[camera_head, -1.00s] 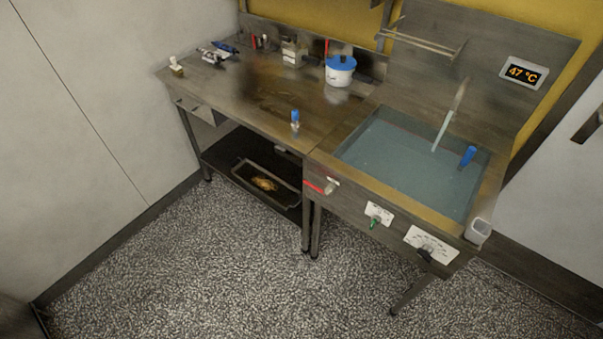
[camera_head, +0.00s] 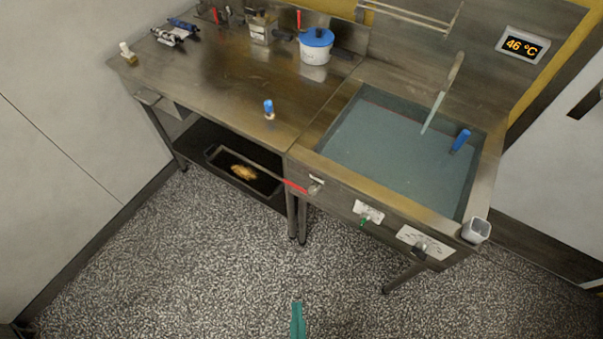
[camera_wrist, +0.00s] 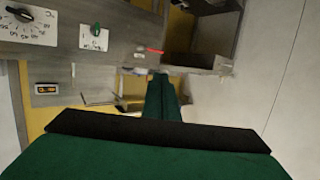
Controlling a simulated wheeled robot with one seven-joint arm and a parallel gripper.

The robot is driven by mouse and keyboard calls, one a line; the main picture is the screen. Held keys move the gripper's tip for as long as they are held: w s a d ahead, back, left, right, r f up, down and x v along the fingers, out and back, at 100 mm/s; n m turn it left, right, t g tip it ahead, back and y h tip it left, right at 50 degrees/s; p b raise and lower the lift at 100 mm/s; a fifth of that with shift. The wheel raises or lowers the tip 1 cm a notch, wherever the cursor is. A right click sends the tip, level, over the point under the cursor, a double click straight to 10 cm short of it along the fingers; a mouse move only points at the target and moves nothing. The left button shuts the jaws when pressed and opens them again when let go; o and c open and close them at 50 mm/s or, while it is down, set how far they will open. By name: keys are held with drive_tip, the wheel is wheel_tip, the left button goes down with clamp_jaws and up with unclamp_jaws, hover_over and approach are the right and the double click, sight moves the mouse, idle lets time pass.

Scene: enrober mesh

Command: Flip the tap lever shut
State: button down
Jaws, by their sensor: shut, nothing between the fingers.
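A red lever (camera_head: 296,186), which I take as the tap lever, is on the sink's front panel at its left end. It points left from a metal pivot, roughly level with the panel. It also shows as a small red bar in the upside-down wrist view (camera_wrist: 155,50). My green gripper (camera_head: 298,318) is at the bottom of the head view, over the floor, apart from the lever. In the wrist view its fingers (camera_wrist: 161,76) are together with nothing between them, tips near the lever in the picture. A metal spout (camera_head: 456,68) has a pale stream below it, reaching the basin.
The sink basin (camera_head: 370,140) holds water with a blue-handled item (camera_head: 460,140). A green knob (camera_head: 364,218) and a black dial (camera_head: 421,249) are right of the lever. A display (camera_head: 522,45) reads 46 °C. A tray (camera_head: 222,154) sits on the lower shelf. The front floor is clear.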

drive_tip(key=w+a+f+g, duration=0.2)
drive_tip(key=w+f, duration=0.2)
drive_tip(key=w, duration=0.5)
drive_tip(key=w+a+f+g, duration=0.1)
drive_tip(key=w+a+f, duration=0.25)
drive_tip(key=w, duration=0.55)
drive_tip(key=w+a+r+m+g+h, duration=0.1)
drive_tip(key=w+r+m+g+h, duration=0.2)
drive_tip(key=w+r+m+h, duration=0.3)
drive_tip(key=w+r+m, duration=0.1)
drive_tip(key=w+r, duration=0.4)
drive_tip(key=r, duration=0.2)
drive_tip(key=shift+h, duration=0.3)
drive_tip(key=shift+w, duration=0.15)
